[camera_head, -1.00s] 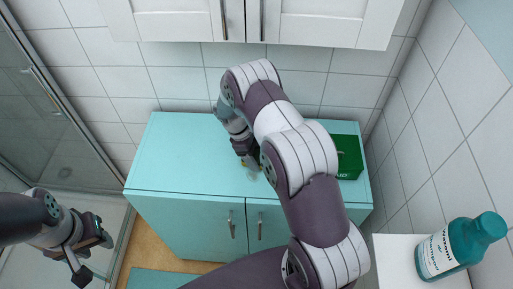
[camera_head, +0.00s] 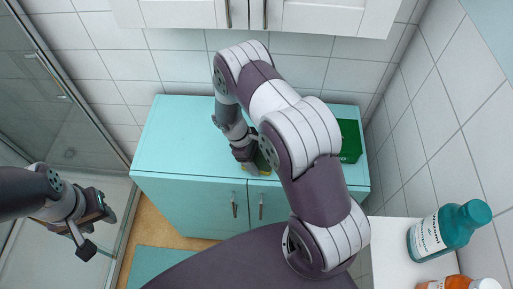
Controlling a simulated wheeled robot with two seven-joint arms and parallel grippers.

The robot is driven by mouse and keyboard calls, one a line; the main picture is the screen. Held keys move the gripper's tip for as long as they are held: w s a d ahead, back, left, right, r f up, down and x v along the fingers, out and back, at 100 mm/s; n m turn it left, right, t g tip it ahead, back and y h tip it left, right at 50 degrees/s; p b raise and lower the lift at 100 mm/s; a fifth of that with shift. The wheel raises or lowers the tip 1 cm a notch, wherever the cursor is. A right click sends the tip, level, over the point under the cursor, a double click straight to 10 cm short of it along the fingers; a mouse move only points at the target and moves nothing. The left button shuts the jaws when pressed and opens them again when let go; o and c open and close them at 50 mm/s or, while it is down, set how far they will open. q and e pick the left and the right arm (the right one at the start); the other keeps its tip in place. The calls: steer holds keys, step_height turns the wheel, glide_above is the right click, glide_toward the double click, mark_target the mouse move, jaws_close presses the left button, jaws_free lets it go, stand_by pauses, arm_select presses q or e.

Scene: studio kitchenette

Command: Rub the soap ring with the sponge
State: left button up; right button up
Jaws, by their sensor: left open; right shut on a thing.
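My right gripper (camera_head: 252,166) is low over the front middle of the turquoise cabinet top (camera_head: 180,140). It is shut on the sponge (camera_head: 263,164), of which only a small yellow-green part shows beside the fingers. The sponge appears at or very near the cabinet top; I cannot tell if it touches. The soap ring is not visible now; the gripper and arm cover that area. My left gripper (camera_head: 97,231) is open and empty, in the air at the left, in front of the shower area.
A green box (camera_head: 350,141) stands on the cabinet's right end, behind my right arm. A teal bottle (camera_head: 448,230) and an orange bottle (camera_head: 455,283) stand on a white surface (camera_head: 395,262) at the right. The cabinet top's left part is clear.

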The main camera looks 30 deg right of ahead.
mark_target(256, 160)
steer(key=shift+s+a+f, duration=0.15)
steer(key=shift+s+a, duration=0.05)
steer(key=shift+s, duration=0.4)
steer(key=shift+w+r+p, duration=0.15)
steer(key=shift+r+p, duration=0.25)
steer(key=shift+r, duration=0.15)
step_height(256, 160, up, 6)
steer(key=p, duration=0.4)
steer(key=shift+w+f, duration=0.15)
steer(key=shift+f, duration=0.1)
steer(key=shift+d+f, duration=0.1)
steer(key=shift+w, duration=0.1)
step_height(256, 160, up, 3)
steer(key=p, duration=0.2)
steer(key=shift+p, duration=0.3)
